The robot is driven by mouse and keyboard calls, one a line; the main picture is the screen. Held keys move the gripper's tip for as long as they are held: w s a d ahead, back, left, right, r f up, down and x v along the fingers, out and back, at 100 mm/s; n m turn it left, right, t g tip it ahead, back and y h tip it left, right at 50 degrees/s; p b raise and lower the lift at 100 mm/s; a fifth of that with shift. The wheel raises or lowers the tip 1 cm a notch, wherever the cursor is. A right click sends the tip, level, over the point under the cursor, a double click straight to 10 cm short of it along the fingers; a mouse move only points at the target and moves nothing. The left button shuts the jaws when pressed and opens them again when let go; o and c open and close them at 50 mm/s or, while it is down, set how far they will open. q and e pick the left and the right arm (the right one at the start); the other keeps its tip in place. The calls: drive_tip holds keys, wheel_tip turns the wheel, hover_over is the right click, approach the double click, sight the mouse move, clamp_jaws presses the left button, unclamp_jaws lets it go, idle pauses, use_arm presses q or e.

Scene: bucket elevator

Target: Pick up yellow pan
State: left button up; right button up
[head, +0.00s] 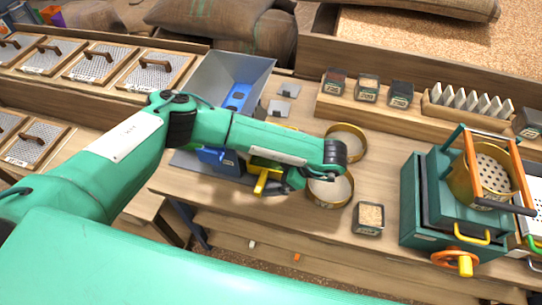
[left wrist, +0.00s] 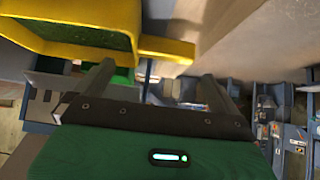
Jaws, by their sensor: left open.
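The yellow pan (head: 262,183) is at the bench's front edge, beside the grey hopper, mostly hidden behind my left arm in the head view. In the left wrist view the yellow pan (left wrist: 113,60) fills the upper left, with a green inside and a short yellow handle pointing right. My left gripper (head: 292,178) is just right of the pan, its hand partly hidden by my arm. In the left wrist view the left gripper (left wrist: 157,80) is open, with the handle ahead between its spread fingers. I cannot tell whether they touch. My right gripper is not in view.
Two round brass sieves (head: 349,135) stand close to my left wrist. The grey hopper (head: 225,85) with a blue part stands behind my arm. A small grain box (head: 370,217) and a teal machine (head: 460,205) are to the right. Bare bench lies between.

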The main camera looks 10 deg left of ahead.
sight(262, 180)
use_arm(q)
drive_tip(key=shift+s+p+x, duration=0.2)
drive_tip(key=shift+p+x, duration=0.1)
drive_tip(key=shift+x, duration=1.15)
drive_tip(key=shift+s+p+x, duration=0.25)
drive_tip(key=shift+x, duration=1.2)
drive_tip(key=shift+w+a+f, duration=0.1)
drive_tip(key=shift+a+f, duration=0.1)
drive_tip(key=shift+f, duration=0.2)
drive_tip(key=shift+c, duration=0.4)
drive_tip(key=c, duration=1.4)
